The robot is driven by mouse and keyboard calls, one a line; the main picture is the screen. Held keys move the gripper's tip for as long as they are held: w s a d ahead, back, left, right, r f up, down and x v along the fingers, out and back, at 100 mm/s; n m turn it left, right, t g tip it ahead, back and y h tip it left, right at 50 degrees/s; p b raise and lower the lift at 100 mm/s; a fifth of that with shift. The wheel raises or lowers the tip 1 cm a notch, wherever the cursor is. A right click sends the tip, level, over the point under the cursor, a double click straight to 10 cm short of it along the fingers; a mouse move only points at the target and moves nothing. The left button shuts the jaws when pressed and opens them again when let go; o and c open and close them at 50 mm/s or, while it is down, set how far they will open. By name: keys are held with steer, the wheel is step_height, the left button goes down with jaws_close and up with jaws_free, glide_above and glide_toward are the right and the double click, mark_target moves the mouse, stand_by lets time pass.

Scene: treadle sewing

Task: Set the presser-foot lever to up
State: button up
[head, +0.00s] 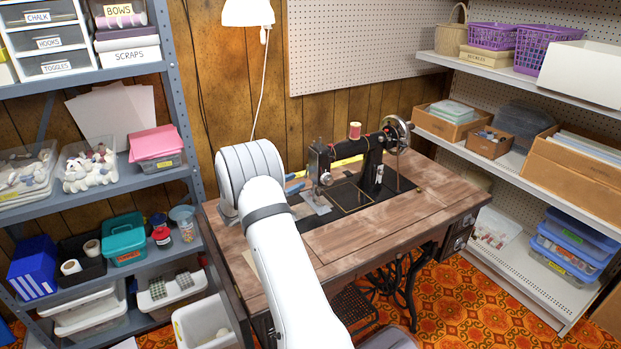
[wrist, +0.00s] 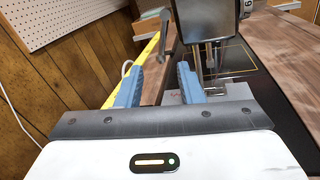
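The black sewing machine (head: 372,150) stands on the wooden table, with its bright metal head end at the left. In the wrist view the head end (wrist: 208,20) is at upper centre, with the needle bar and foot area below it. A grey lever-like part (wrist: 167,38) sticks out on its left side; it looks like the presser-foot lever, but its setting is unclear. My gripper (wrist: 159,78) is open, its two blue fingers apart and nothing seen held. The lever shows beyond and between the fingertips. In the head view my gripper (head: 294,182) is just left of the head end.
The sewing table (head: 425,205) has a dark inset plate around the machine. A yellow strip (head: 347,161) runs behind the machine, near the wood-panelled wall. A red thread spool (head: 355,131) stands on top. Loaded shelves stand at left (head: 120,75) and right (head: 480,135).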

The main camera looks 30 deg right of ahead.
steer(key=d, duration=0.4)
steer(key=w+d, duration=0.1)
steer(key=d, duration=0.2)
steer(key=shift+c, duration=0.3)
jaws_close()
